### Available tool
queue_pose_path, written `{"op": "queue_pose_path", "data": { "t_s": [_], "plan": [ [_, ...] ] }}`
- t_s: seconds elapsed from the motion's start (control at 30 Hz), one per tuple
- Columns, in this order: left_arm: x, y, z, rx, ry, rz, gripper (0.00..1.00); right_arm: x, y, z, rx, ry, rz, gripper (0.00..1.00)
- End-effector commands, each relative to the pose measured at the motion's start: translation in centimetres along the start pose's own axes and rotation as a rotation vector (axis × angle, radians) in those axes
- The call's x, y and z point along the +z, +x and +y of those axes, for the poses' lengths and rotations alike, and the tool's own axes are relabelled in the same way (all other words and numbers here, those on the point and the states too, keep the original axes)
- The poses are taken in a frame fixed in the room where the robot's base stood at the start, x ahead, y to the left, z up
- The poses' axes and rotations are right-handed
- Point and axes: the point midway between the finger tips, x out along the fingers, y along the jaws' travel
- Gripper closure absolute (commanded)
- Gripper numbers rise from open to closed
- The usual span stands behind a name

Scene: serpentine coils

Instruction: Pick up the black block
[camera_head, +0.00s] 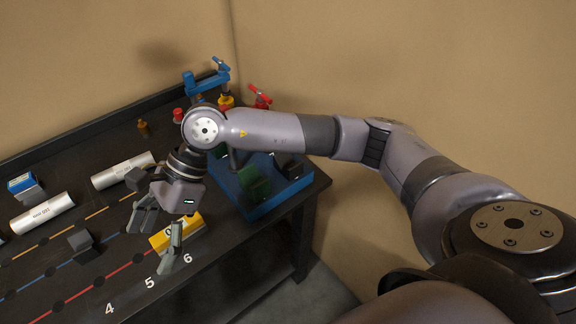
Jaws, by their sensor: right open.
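A dark grey-black block (84,245) sits on the dark table near the blue line, left of my right gripper. A second dark block-like shape (137,179) shows just behind that gripper, partly covered. My right gripper (152,246) is open and points down over the table, its two fingers spread wide. No object is held between them. The nearer finger overlaps a yellow block (187,229) in the picture; I cannot tell whether they touch. My left gripper is not in view.
White cylinders (43,213) and a blue-and-white box (24,186) lie to the left. A blue tray (285,199) with a green block (254,182) stands at the right table edge. Blue and red clamp-like items (207,78) stand at the back. Walls close off the back.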

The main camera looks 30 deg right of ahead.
Motion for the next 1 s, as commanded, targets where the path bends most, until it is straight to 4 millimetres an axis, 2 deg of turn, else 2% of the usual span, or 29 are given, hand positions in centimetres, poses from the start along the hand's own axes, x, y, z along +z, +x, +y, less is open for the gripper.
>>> {"op": "queue_pose_path", "data": {
  "t_s": [0.03, 0.07, 0.1, 0.17, 0.2, 0.3, 0.4, 0.43, 0.57, 0.83, 1.0],
  "plan": [
    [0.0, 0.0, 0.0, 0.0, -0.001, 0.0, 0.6, -3.7, -2.3, -1.8, -0.041, -0.045, 0.199, 0.18],
    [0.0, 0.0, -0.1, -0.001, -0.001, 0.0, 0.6, -5.9, -3.8, -2.7, -0.056, -0.062, 0.312, 0.18],
    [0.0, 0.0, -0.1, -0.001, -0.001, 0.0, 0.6, -8.5, -6.2, -3.7, -0.076, -0.076, 0.455, 0.18],
    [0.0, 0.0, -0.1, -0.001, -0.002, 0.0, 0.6, -11.7, -10.1, -4.8, -0.1, -0.076, 0.649, 0.18],
    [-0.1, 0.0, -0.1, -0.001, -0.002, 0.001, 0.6, -13.4, -12.8, -5.4, -0.114, -0.065, 0.763, 0.18],
    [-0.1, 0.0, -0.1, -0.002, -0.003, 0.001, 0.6, -16.1, -18.6, -5.8, -0.136, -0.025, 0.982, 0.18],
    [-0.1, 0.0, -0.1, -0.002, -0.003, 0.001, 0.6, -17.3, -22.4, -5.7, -0.144, 0.014, 1.112, 0.18],
    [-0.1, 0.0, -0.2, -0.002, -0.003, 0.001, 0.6, -17.5, -23.2, -5.7, -0.147, 0.023, 1.137, 0.18],
    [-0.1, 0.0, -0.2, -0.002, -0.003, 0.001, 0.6, -18.7, -24.1, -5.5, -0.144, 0.044, 1.181, 0.18],
    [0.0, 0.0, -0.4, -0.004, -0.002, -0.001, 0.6, -22.9, -22.3, -5.8, -0.14, 0.046, 1.179, 0.18],
    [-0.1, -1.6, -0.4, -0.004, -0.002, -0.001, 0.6, -26.1, -21.3, -6.1, -0.14, 0.046, 1.181, 0.18]
  ]
}}
